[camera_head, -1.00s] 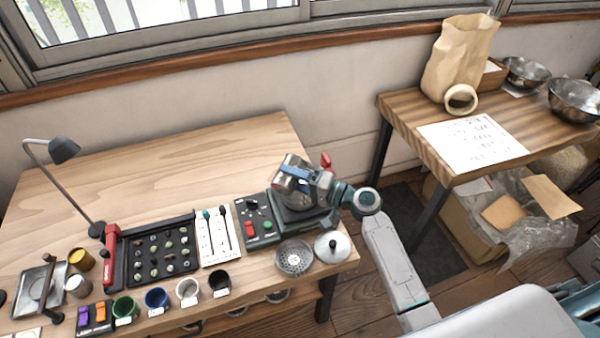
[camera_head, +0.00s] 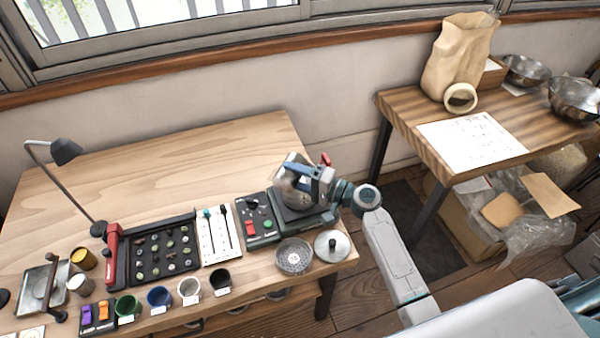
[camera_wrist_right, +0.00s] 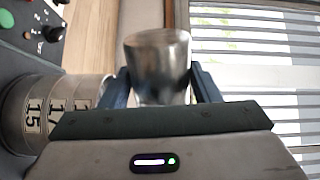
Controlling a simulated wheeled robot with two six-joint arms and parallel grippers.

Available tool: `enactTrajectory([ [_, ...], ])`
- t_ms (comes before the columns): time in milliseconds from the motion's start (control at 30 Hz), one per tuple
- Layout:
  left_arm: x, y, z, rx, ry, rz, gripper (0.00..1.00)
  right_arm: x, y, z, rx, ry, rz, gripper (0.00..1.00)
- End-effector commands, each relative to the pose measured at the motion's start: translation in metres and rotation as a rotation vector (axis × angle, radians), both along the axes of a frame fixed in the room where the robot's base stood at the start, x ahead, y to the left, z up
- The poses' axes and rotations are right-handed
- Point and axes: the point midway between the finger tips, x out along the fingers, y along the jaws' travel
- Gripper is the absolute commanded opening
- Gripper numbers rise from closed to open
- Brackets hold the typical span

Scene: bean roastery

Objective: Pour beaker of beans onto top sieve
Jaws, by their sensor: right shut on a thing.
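My right gripper (camera_head: 316,184) is shut on a shiny beaker (camera_head: 290,168) at the right end of the workbench. The right wrist view shows the beaker (camera_wrist_right: 158,62) between the two blue fingers, blurred; I cannot see beans in it. The sieve stack (camera_head: 302,198) sits on the sieving machine, directly below and partly hidden by the gripper and beaker. In the wrist view the metal sieve rings (camera_wrist_right: 62,108), marked 15 and 17, are at the left, close to the gripper. The top sieve's mesh is hidden. My left gripper is not in view.
A control panel (camera_head: 257,221) with knobs adjoins the sieves. A perforated round dish (camera_head: 294,256) and a knobbed lid (camera_head: 332,245) lie in front. A bean tray (camera_head: 163,252) and several cups stand left. The back of the bench (camera_head: 180,165) is clear.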

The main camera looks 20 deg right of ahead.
Motion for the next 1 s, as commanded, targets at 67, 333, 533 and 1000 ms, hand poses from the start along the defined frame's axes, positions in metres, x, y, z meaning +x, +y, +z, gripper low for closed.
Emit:
enactTrajectory([
  [67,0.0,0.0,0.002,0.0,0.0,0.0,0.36,0.0,0.0,0.002,0.007,0.006,0.0,0.27],
  [333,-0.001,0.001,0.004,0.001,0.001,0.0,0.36,0.001,-0.001,0.003,0.032,0.034,0.0,0.27],
  [533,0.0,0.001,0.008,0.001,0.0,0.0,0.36,0.002,-0.001,0.006,0.051,0.053,0.0,0.27],
  [1000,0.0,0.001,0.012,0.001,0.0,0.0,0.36,0.003,-0.003,0.007,0.089,0.096,0.0,0.27],
])
